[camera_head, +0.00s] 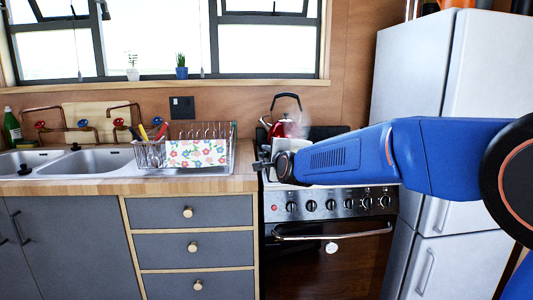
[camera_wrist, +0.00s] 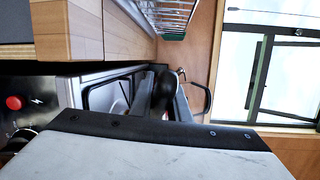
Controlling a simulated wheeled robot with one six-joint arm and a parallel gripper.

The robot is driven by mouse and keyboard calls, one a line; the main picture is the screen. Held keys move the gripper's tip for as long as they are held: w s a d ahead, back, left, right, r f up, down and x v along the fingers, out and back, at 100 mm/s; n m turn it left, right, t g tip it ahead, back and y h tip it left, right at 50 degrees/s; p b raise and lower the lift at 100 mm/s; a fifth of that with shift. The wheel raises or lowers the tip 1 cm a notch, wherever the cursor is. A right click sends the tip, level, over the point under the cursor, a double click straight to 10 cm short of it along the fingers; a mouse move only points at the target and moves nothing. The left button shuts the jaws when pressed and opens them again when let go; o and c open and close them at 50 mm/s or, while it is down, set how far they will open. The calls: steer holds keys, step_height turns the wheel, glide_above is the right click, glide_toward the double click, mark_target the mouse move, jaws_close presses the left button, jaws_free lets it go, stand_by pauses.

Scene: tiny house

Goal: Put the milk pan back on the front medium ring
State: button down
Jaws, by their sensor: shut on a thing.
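My gripper (camera_head: 263,164) is over the left part of the stove, at the end of my blue arm reaching in from the right. In the wrist view its dark fingers (camera_wrist: 160,98) are shut on a dark, narrow thing, which seems to be the milk pan's handle. The pan's body cannot be made out clearly in either view. The stove (camera_head: 328,203) has a row of knobs on its front. Part of its metal hob (camera_wrist: 103,94) shows in the wrist view. My arm hides most of the hob, so the front medium ring cannot be picked out.
A dish rack (camera_head: 232,140) is on the counter left of the stove. A white fridge (camera_head: 423,75) stands close on the right.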

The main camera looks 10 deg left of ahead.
steer(key=shift+f, duration=0.3)
steer(key=c, duration=1.6)
jaws_free()
steer(key=shift+f, duration=0.1)
steer(key=shift+s, duration=0.1)
steer(key=v, duration=1.7)
steer(key=s+d+f+n+g+h, duration=0.2)
steer(key=s+d+f+n, duration=0.3)
steer(key=d, duration=0.6)
steer(key=s+d+f+n+g+h, duration=0.25)
steer(key=s+d+f, duration=0.45)
steer(key=d, duration=0.5)
steer(key=s+d+f+n+g+h, duration=0.1)
steer(key=s+d+f+n, duration=0.1)
steer(key=s+d, duration=0.3)
steer(key=s+d+f+n+g+h, duration=0.1)
steer(key=s+d+f+n+g, duration=0.1)
steer(key=s+d+f, duration=0.3)
steer(key=s+d+f+n+g+h, duration=0.1)
steer(key=s+d, duration=0.4)
steer(key=s, duration=0.7)
step_height(320, 180, down, 2)
steer(key=shift+f+n+g+h, duration=0.2)
steer(key=shift+n+g+h, duration=0.15)
steer(key=shift+n+g, duration=0.25)
